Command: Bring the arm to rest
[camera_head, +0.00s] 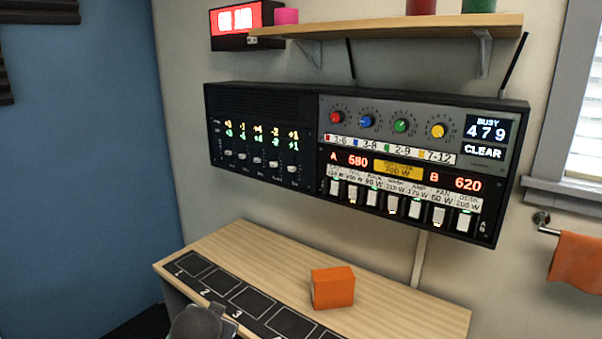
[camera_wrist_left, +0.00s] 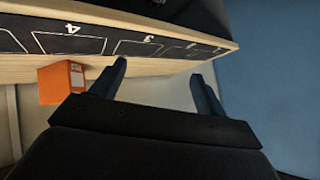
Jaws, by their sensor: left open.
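My left gripper (camera_wrist_left: 158,75) shows in the left wrist view with its two dark blue fingers spread apart. Nothing is between them. The strip of numbered squares and the desk's wooden edge lie beyond the fingertips, and the picture is upside down. A grey part of my left arm (camera_head: 197,322) shows at the bottom of the head view, in front of the desk (camera_head: 240,240). The fingers cannot be made out there. My right gripper is in neither view.
An orange box (camera_head: 332,288) stands on the desk, also in the left wrist view (camera_wrist_left: 60,83). A black mat (camera_head: 235,313) with numbered squares lies along the desk. A wall-mounted control panel (camera_head: 400,200) and a shelf (camera_head: 390,28) are above. An orange towel (camera_head: 577,265) hangs right.

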